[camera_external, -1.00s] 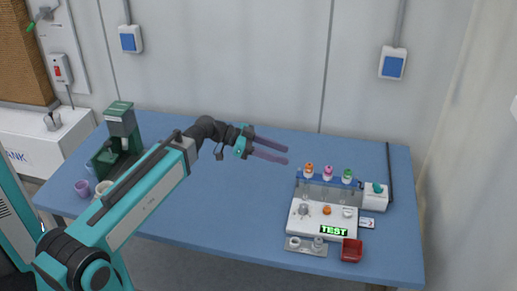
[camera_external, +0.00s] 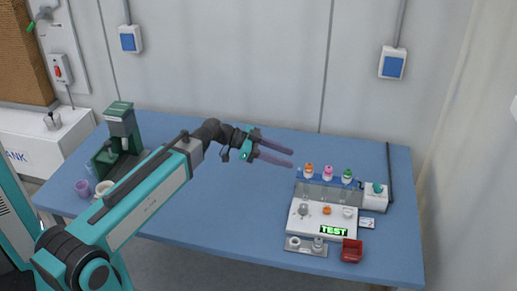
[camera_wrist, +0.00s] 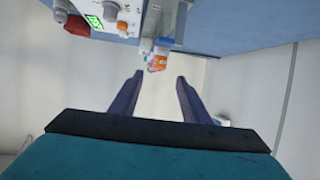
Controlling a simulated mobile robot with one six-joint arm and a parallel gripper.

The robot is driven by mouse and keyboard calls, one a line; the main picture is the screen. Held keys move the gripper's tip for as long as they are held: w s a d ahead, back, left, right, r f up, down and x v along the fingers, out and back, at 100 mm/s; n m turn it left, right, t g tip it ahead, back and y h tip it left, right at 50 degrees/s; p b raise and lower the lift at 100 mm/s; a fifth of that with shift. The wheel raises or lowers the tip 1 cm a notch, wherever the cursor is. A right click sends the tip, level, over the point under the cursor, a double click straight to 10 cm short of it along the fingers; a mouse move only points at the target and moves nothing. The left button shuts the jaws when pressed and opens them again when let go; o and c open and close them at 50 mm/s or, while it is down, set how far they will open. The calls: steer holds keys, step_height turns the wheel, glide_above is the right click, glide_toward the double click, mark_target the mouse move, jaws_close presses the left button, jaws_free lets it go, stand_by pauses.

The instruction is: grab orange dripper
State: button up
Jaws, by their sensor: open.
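The orange dripper (camera_external: 309,169) stands in the blue rack (camera_external: 328,183) on the blue table, at the left of a row with a pink dripper (camera_external: 329,171) and a green dripper (camera_external: 347,175). My gripper (camera_external: 291,159) is open and empty, in the air just left of the orange dripper in the picture, its fingers pointing right. In the wrist view the orange dripper (camera_wrist: 158,62) shows beyond the gap between my two open fingers (camera_wrist: 158,84), slightly above the fingertips. Nothing touches the fingers.
A white test device (camera_external: 322,219) with a lit TEST display stands in front of the rack. A red container (camera_external: 352,250) sits at the front edge. A white box (camera_external: 375,196) and a dark rod (camera_external: 390,172) are to the right. A green machine (camera_external: 121,135) and cups stand left. The table's middle is clear.

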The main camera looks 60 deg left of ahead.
mark_target(309, 164)
steer(key=shift+p+x, duration=0.45)
steer(key=shift+x, duration=1.7)
steer(key=shift+w+d, duration=0.1)
steer(key=shift+p+x, duration=1.35)
steer(key=shift+x, duration=0.5)
steer(key=shift+w+d+f, duration=0.3)
steer(key=shift+w+f, duration=0.1)
steer(key=shift+f, duration=0.05)
steer(key=shift+c, duration=0.2)
jaws_close()
